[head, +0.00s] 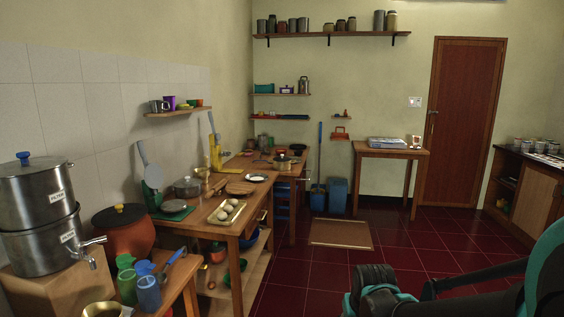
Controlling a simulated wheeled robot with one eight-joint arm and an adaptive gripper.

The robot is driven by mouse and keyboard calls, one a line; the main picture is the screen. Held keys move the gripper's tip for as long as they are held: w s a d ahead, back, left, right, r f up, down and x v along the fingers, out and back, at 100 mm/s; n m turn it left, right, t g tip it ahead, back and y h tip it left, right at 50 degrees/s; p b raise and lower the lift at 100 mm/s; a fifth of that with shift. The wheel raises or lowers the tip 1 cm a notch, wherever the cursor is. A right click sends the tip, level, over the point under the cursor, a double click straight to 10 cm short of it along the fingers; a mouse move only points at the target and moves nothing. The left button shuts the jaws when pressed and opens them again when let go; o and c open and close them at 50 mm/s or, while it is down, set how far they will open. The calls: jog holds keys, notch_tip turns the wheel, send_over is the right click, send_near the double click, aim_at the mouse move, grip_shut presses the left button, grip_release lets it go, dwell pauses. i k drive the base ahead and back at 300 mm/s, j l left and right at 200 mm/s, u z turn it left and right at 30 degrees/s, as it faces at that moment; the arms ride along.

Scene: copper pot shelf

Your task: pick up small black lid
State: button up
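I cannot make out the small black lid for certain. A small dark round item (298,147) sits near the back of the far wooden table, too small to identify. My arm shows at the lower right, in black and teal. A black ribbed end part of it, which may be my gripper (375,288), is at the bottom edge, well apart from the tables. Its fingertips cannot be made out, and nothing is seen held.
The near wooden table (211,226) holds a tray of pale round items (227,212), a board and a lidded pot. Steel containers (37,215) and bottles stand at the left. A brown mat (341,233) lies on the red floor, which is mostly clear in the middle.

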aim_at(281, 159)
jog(key=i+z, duration=0.4)
jog(key=i, duration=1.65)
jog(key=i+u, duration=0.15)
jog(key=i, duration=0.45)
jog(key=i+l+u, duration=0.1)
jog(key=i, duration=0.5)
jog(key=i+l+u, duration=0.15)
jog(key=i+l, duration=0.15)
jog(key=i, duration=0.3)
